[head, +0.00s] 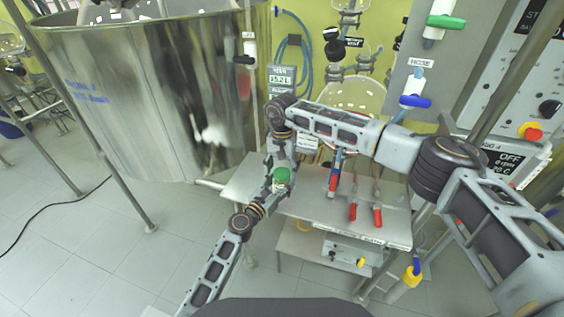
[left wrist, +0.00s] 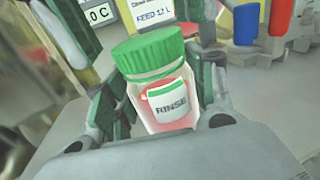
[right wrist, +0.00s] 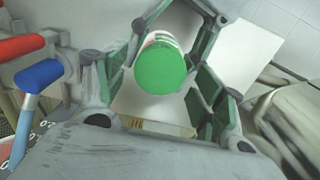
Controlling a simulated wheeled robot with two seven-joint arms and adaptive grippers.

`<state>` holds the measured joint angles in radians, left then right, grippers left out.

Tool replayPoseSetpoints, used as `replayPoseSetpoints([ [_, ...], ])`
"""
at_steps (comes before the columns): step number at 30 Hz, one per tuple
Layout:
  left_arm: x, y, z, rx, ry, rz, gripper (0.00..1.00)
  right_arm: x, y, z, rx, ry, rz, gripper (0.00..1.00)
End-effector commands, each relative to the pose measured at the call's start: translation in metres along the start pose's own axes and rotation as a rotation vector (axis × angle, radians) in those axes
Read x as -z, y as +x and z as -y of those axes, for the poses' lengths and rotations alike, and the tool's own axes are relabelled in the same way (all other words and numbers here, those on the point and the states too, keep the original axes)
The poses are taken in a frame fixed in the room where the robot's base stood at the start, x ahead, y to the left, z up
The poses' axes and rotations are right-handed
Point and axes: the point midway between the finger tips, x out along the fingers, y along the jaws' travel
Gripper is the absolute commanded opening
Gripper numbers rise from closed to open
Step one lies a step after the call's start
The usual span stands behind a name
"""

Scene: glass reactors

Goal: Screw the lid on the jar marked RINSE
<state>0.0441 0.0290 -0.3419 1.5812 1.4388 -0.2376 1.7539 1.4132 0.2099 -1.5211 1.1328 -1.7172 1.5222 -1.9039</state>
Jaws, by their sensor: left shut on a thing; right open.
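The jar marked RINSE (left wrist: 168,107) is clear, with pinkish contents and a white label. My left gripper (left wrist: 162,88) is shut on its body and holds it roughly upright. The green ribbed lid (left wrist: 150,52) sits on top of the jar; I cannot tell how tight it is. The lid also shows in the head view (head: 282,175) and the right wrist view (right wrist: 160,68). My right gripper (right wrist: 158,85) is open, its fingers on either side of the lid with gaps visible. The jar's lower part is hidden by my left gripper.
A grey bench (head: 315,208) lies below, with red-handled tools (head: 354,211) at its right. A large steel vessel (head: 165,95) stands at the left. A blue-handled valve (head: 415,101) and a control panel (head: 510,90) are at the right. Floor at the lower left is open.

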Motion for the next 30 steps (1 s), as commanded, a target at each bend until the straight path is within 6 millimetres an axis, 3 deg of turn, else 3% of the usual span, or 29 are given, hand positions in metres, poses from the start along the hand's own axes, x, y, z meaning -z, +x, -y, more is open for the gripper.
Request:
replayPoseSetpoints([
  [6, 0.0008, -0.0002, 0.0000, 0.000, 0.000, -0.001, 0.00, -0.0003, 0.0107, 0.0000, 0.000, -0.001, 0.000, 0.69],
  [15, 0.0008, -0.0002, 0.0000, 0.000, 0.000, -0.001, 0.00, -0.0002, 0.0114, 0.0000, 0.000, -0.001, 0.000, 0.69],
  [26, 0.0009, -0.0002, 0.0001, 0.000, -0.001, -0.001, 0.00, -0.0001, 0.0111, -0.0002, 0.000, -0.001, 0.000, 0.23],
  [30, 0.0009, -0.0002, 0.0000, 0.000, 0.000, -0.001, 0.00, -0.0001, 0.0111, -0.0002, 0.000, 0.007, 0.000, 0.22],
])
